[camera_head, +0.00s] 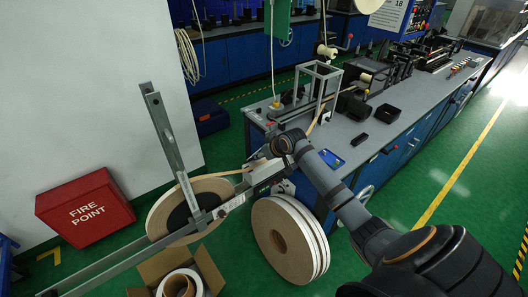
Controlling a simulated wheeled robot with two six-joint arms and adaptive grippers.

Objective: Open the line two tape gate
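A tape reel (160,208) with a dark centre is mounted left of the bench, partly covered by a long metal bar (118,262) running from lower left up toward the bench end. A flat metal arm (163,125) with holes rises tilted from the reel's front. Which of these parts is the line two tape gate I cannot tell. My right arm comes in from the lower right. Its gripper (266,172) is at the bar's upper right end, by the bench corner; its fingers are small and merge with the metal there, so contact and opening are unclear. My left gripper is out of view.
Large tape rolls (287,240) stand on the floor below the gripper. An open cardboard box (207,268) with a roll inside sits beside them. A red fire point box (85,207) is at left. The bench (372,128) carries black trays and a metal frame (318,72).

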